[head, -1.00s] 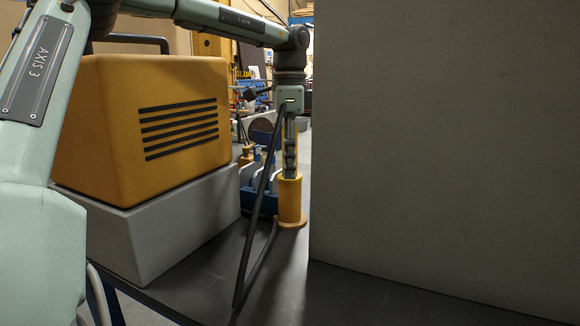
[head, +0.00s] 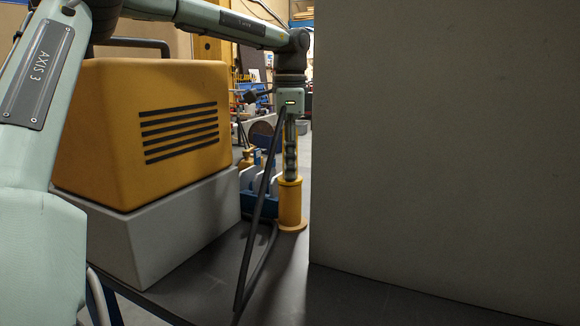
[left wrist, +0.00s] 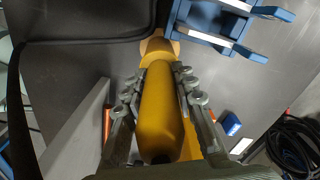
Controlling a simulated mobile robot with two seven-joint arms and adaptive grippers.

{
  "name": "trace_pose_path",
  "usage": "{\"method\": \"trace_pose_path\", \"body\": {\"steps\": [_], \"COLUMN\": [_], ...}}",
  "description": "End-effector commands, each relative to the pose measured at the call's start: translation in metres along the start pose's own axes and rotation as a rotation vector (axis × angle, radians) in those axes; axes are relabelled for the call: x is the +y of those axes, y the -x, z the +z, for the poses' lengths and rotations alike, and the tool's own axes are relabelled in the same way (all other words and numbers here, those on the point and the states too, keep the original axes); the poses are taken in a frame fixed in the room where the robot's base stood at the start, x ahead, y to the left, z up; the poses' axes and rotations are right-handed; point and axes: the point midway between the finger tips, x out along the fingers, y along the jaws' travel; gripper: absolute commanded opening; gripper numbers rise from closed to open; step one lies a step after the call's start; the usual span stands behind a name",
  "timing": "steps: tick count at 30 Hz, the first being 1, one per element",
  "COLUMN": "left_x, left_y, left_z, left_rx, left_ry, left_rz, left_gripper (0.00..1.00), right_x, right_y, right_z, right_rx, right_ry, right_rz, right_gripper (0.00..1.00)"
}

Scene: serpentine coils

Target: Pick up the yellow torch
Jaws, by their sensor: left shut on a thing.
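The yellow torch (head: 290,203) stands upright on the dark table, a yellow cylinder with a flared tan-orange foot. In the left wrist view the torch (left wrist: 161,112) runs lengthwise between the fingers, its tan end away from the camera. My left gripper (head: 291,172) points straight down from above and is shut on the torch's upper part. In the left wrist view its two fingers (left wrist: 162,85) lie along both sides of the torch. The fingers hide part of the torch in the head view. My right gripper is not in view.
A large grey panel (head: 450,150) fills the right, close beside the torch. A yellow vented box (head: 100,140) sits on a grey block (head: 175,225) at left. A black hose-like loop (head: 252,240) stands left of the torch. A blue rack (left wrist: 225,30) is close behind.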

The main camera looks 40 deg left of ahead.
Motion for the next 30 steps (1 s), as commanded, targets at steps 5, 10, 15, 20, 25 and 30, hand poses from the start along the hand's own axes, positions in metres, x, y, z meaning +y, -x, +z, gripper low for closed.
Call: {"method": "trace_pose_path", "body": {"steps": [5,10,15,20,25,30], "left_x": [-0.001,-0.001,-0.001,-0.001,-0.001,0.000], "left_y": [0.017,0.046,0.083,0.121,0.155,0.173], "left_z": [-0.001,-0.001,-0.001,-0.001,-0.001,-0.001], "left_rx": [0.001,0.002,0.001,0.004,0.004,0.001], "left_ry": [0.000,0.002,0.002,0.001,-0.001,-0.001], "left_rz": [-0.004,-0.006,-0.006,-0.005,-0.002,-0.001], "left_gripper": [0.00,0.00,0.00,0.00,0.00,0.00], "right_x": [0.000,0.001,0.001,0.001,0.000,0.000], "right_y": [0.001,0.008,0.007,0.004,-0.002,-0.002], "right_z": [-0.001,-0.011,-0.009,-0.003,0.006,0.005], "right_rx": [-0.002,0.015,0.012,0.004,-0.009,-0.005], "right_ry": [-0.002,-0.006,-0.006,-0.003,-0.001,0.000], "right_rz": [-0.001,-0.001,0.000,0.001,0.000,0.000], "right_gripper": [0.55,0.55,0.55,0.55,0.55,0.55]}}
